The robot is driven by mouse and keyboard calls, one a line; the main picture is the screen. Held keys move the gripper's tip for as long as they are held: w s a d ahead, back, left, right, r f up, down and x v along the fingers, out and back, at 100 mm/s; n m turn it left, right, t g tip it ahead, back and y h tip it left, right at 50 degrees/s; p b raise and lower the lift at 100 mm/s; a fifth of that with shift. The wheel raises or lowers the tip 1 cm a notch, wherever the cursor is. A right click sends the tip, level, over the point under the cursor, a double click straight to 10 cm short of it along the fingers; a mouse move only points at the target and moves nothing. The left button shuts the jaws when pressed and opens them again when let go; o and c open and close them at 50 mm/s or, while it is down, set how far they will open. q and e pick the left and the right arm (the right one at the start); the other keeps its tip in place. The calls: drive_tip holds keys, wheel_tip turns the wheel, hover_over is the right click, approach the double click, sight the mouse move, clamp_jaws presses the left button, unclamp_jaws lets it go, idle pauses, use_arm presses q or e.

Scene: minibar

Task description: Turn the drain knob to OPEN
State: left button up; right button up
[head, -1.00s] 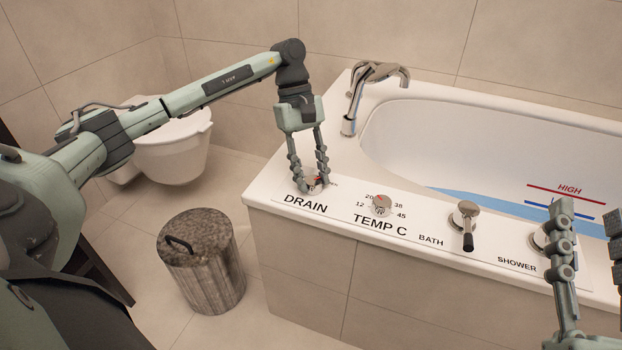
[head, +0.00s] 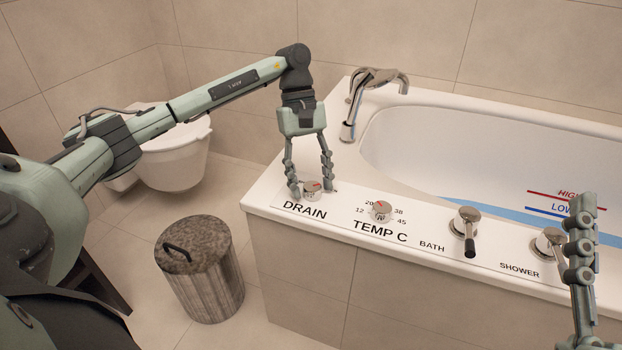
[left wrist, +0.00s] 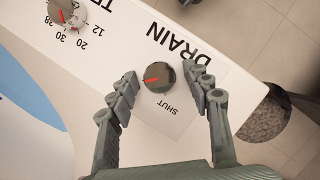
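The drain knob (head: 312,188) is a small round metal knob with a red pointer line, above the word DRAIN on the white tub rim. In the left wrist view the knob (left wrist: 160,78) has its red line pointing left in the picture, away from the printed word SHUT below it. No OPEN mark is readable. My left gripper (head: 311,190) is over the knob with one finger on each side. In the left wrist view small gaps show between fingers and knob. My right gripper (head: 581,250) shows only one finger at the right edge.
The temperature knob (head: 381,211) is right of the drain knob. The bath lever (head: 466,228) and shower knob (head: 547,243) stand farther right. A faucet (head: 352,115) rises behind. A lidded bin (head: 200,270) stands on the floor, with a toilet (head: 175,160) beyond.

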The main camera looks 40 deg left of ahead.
use_arm(q)
drive_tip(key=v, duration=1.2)
drive_tip(key=shift+s, duration=0.1)
idle(0.4)
